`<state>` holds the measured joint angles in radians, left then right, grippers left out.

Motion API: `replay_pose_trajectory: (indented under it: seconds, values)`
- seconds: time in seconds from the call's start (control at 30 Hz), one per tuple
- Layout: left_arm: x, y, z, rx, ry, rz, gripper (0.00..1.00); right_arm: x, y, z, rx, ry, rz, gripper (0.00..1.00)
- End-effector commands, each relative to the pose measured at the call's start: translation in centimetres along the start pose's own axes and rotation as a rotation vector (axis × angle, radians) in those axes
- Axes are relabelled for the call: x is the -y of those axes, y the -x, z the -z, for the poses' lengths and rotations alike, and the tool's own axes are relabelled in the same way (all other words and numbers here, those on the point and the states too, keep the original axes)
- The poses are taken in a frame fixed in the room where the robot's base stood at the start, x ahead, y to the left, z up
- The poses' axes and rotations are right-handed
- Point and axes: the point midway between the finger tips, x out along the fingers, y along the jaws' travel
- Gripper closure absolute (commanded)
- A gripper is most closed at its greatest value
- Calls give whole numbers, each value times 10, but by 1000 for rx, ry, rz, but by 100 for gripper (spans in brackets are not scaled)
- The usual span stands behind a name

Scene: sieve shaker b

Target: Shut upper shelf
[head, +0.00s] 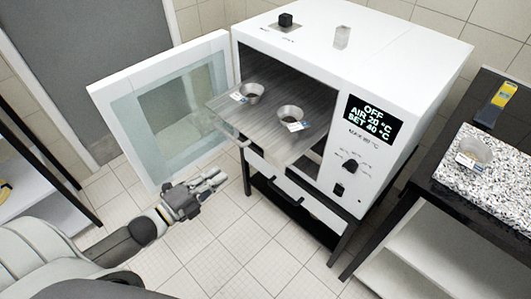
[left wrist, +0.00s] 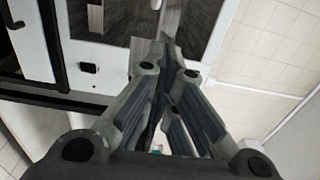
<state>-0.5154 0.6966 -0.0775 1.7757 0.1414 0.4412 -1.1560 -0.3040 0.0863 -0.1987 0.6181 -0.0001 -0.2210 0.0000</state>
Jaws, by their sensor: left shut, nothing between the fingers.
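The upper shelf (head: 245,117) is a grey metal tray sticking out of the white oven (head: 345,45). Two small metal bowls with labels stand on it, one bowl (head: 251,92) at the left and one bowl (head: 290,114) nearer the front. The oven door (head: 165,105) stands wide open to the left. My left gripper (head: 222,178) is shut and empty, below and left of the shelf's front edge and apart from it in the head view. In the left wrist view its closed fingers (left wrist: 165,45) point toward the oven. My right gripper does not show.
The oven stands on a black frame (head: 335,240). At the right, a dark table holds a speckled slab (head: 490,172) with another labelled bowl (head: 474,152) and a yellow-and-grey device (head: 495,104). A shelf rack (head: 35,165) stands at the left. The tiled floor before the oven is clear.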

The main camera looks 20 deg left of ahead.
Motion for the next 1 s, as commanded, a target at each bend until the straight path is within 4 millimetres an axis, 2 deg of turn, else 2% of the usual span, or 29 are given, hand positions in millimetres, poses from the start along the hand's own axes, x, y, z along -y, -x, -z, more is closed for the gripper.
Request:
replay_pose_trajectory:
  seconds: [0.27, 0.7, 1.0]
  values:
    - [2, -38, -1, 2, 0, 3, 100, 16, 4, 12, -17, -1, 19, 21]
    - [1, -111, -1, 3, 3, 0, 100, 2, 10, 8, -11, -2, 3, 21]
    - [-1, -135, -1, 3, 4, -3, 100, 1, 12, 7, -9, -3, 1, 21]
